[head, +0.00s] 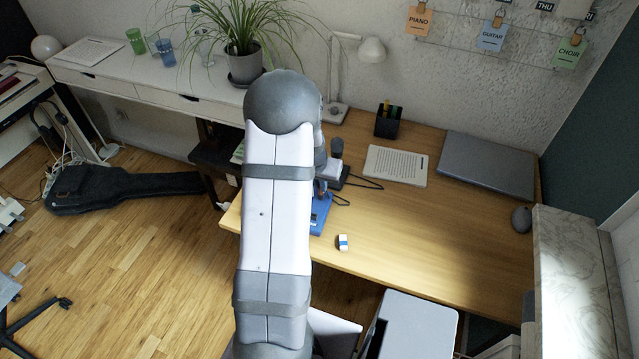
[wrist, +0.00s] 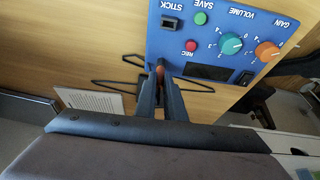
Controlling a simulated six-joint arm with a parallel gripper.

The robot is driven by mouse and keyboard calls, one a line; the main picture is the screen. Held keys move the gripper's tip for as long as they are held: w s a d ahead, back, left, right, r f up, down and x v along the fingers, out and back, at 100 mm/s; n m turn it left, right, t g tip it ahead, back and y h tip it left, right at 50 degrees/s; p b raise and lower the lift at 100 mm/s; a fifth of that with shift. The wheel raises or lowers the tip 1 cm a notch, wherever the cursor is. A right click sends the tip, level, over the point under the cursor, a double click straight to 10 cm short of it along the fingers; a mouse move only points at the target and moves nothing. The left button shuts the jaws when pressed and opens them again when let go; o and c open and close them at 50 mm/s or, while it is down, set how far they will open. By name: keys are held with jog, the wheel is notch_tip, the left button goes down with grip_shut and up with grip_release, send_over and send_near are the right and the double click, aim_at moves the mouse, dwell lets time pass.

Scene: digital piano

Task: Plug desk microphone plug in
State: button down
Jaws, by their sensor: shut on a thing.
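The blue panel box (head: 320,212) lies on the desk, partly hidden behind my arm. In the wrist view the panel (wrist: 190,50) shows teal and orange knobs, green and red buttons, a dark screen and a dark slot (wrist: 171,22) by the word STICK. My gripper (wrist: 160,72) is shut on a small plug, with a reddish bit (wrist: 160,69) showing between the fingertips, over the panel's edge. A thin black cable (wrist: 118,84) loops on the desk beside the fingers. A dark upright thing (head: 336,148), perhaps the microphone, stands behind my wrist. The plug's tip is hard to make out.
A small white and blue block (head: 343,242) lies near the desk's front edge. A paper sheet (head: 396,165), closed laptop (head: 487,164), pen holder (head: 388,122) and mouse (head: 521,219) lie around the desk (head: 440,225). The lamp (head: 371,50) stands behind. The desk's front right is clear.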

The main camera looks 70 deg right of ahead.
jog(key=c, duration=1.8)
grip_release()
jog(key=shift+o, duration=0.2)
jog(key=shift+r, duration=0.1)
jog(key=p+v, duration=0.3)
jog(key=v, duration=0.2)
jog(key=b+v, duration=0.1)
jog(key=v, duration=0.6)
jog(key=shift+a, duration=0.1)
